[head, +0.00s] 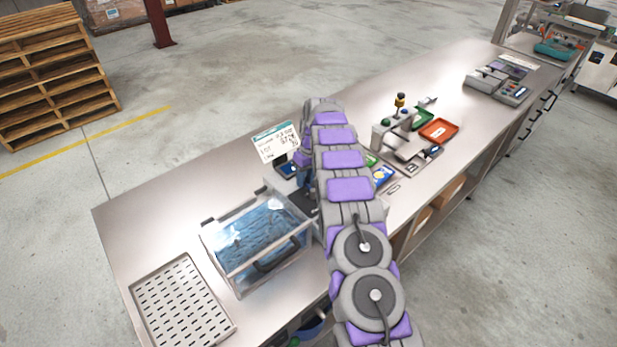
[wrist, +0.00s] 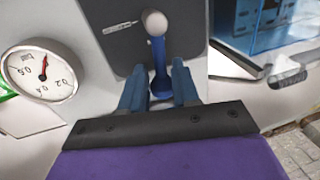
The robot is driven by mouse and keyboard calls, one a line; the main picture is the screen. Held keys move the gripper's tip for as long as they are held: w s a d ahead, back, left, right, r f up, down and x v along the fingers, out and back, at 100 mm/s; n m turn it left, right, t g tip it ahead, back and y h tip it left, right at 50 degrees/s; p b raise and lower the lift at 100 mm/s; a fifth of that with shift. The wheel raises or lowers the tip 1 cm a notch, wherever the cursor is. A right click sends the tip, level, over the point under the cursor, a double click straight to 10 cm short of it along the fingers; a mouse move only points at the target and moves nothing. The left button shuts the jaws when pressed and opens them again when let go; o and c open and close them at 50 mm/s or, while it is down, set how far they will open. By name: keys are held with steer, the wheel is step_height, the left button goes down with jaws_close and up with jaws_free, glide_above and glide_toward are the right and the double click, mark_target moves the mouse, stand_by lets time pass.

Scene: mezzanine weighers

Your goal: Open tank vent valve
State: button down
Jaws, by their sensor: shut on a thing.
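In the wrist view, a blue valve lever (wrist: 158,68) with a pale round knob (wrist: 155,22) sits on a dark grey plate (wrist: 120,30). My gripper (wrist: 158,82) has its two blue fingers on either side of the lever and is shut on it. A round white pressure gauge (wrist: 40,75) with a red needle is to the left of the lever. In the head view, my arm covers the valve and my gripper. The clear tank (head: 258,238) with blue contents stands on the bench, left of my arm.
The long metal bench (head: 130,225) carries a perforated tray (head: 183,305) at the near left and a display sign (head: 276,142) behind the tank. An orange tray (head: 438,130) and a green tray (head: 420,119) lie right of my arm. Wooden pallets (head: 50,75) stand on the floor at left.

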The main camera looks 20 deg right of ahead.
steer(key=shift+w+a+r+n, duration=0.3)
steer(key=shift+w+a+r, duration=0.1)
steer(key=shift+a, duration=0.25)
steer(key=c, duration=1.2)
jaws_free()
steer(key=shift+o, duration=1.3)
steer(key=shift+w+a+f, duration=0.15)
steer(key=shift+a+f, duration=0.1)
steer(key=shift+f, duration=0.15)
steer(key=shift+o, duration=0.7)
steer(key=shift+s+d, duration=0.1)
steer(key=shift+s, duration=0.25)
steer(key=shift+d+r, duration=0.25)
steer(key=shift+d, duration=0.2)
step_height(320, 180, up, 17)
steer(key=w+d+p, duration=0.1)
steer(key=d+p, duration=0.1)
steer(key=p, duration=0.9)
steer(key=shift+w+p, duration=0.25)
steer(key=shift+p, duration=0.15)
